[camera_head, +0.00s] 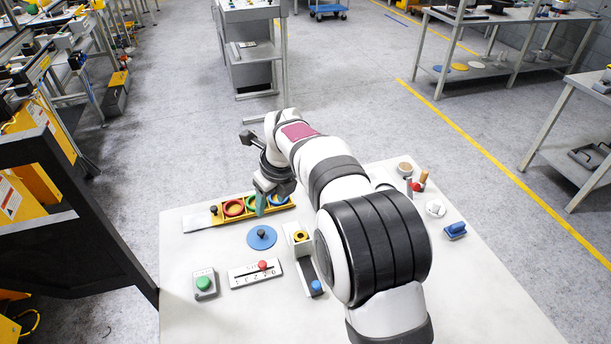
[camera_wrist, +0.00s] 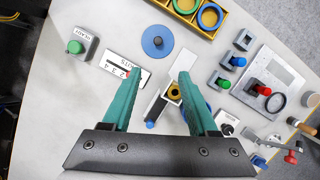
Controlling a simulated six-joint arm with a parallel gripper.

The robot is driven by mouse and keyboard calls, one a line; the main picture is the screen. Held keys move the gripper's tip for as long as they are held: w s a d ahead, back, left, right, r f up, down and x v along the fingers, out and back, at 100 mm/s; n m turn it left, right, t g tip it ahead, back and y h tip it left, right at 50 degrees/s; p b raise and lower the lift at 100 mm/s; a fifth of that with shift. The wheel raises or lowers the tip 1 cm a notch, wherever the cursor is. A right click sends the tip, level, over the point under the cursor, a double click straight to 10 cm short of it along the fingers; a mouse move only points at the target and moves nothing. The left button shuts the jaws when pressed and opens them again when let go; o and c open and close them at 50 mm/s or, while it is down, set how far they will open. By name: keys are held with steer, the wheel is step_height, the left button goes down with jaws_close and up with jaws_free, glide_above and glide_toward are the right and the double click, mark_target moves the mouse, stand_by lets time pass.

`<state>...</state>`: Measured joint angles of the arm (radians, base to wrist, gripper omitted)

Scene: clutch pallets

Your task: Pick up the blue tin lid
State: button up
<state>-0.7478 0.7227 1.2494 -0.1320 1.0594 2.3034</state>
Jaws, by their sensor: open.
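The blue tin lid (camera_head: 261,238) is a flat blue disc with a small knob at its centre, lying on the white table. It also shows whole in the wrist view (camera_wrist: 157,41), near the top and ahead of the fingers. My gripper (camera_head: 268,198) hangs above the table, behind the lid in the head view.
A yellow tray (camera_head: 237,218) with coloured rings stands behind the lid. A green button box (camera_head: 204,284), a slider panel with a red knob (camera_head: 257,273) and a grey fixture with a yellow ring (camera_head: 301,246) stand nearby. Bare table lies left of the lid.

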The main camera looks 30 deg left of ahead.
mark_target(261, 231)
steer(key=shift+m, duration=0.3)
steer(key=x, duration=1.1)
steer(key=a+x, duration=0.1)
steer(key=x, duration=0.4)
steer(key=shift+s+f, duration=0.1)
steer(key=shift+f, duration=0.1)
jaws_close()
